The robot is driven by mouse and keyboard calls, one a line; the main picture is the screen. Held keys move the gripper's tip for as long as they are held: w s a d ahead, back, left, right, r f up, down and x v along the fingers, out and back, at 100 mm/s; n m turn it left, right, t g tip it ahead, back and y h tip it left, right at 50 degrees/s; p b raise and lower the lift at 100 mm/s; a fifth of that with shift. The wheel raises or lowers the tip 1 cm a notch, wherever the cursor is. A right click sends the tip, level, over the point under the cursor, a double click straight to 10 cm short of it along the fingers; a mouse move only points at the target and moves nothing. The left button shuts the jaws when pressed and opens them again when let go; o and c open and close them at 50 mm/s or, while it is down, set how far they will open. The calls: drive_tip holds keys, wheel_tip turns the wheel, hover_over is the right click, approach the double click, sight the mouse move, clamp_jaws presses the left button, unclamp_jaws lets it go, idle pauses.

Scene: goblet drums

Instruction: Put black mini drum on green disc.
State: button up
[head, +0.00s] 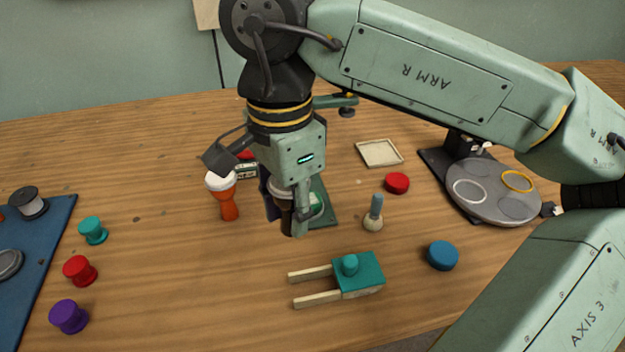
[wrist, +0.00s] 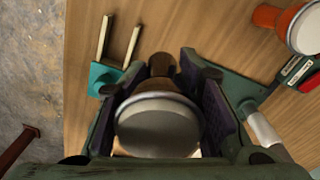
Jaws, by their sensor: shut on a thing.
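My gripper (head: 290,208) points down above the middle of the table, shut on a dark goblet drum (head: 290,222). The drum's body looks black to dark brown. In the wrist view its pale round head (wrist: 158,128) faces the camera between the two finger pads, with its brownish foot (wrist: 162,66) beyond. The drum looks upright and held above the table, but its exact height is hard to tell.
An orange drum (head: 228,203) stands just left of the gripper. A grey turntable (head: 490,200) stands at right; spools (head: 80,270) sit left.

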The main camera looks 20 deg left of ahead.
drive_tip(key=w, duration=0.3)
drive_tip(key=w+a+p, duration=0.1)
drive_tip(key=w, duration=0.5)
drive_tip(key=shift+w+a+f, duration=0.25)
drive_tip(key=shift+f, duration=0.15)
drive_tip(key=f+p, duration=0.1)
drive_tip(key=f, duration=0.2)
drive_tip(key=shift+w+f, duration=0.2)
drive_tip(key=shift+f, duration=0.45)
drive_tip(key=o, duration=1.2)
drive_tip(key=shift+r, duration=0.15)
wheel_tip(320, 180, up, 12)
drive_tip(key=shift+a+r, duration=0.15)
drive_tip(key=shift+r, duration=0.05)
drive_tip(key=shift+w, duration=0.1)
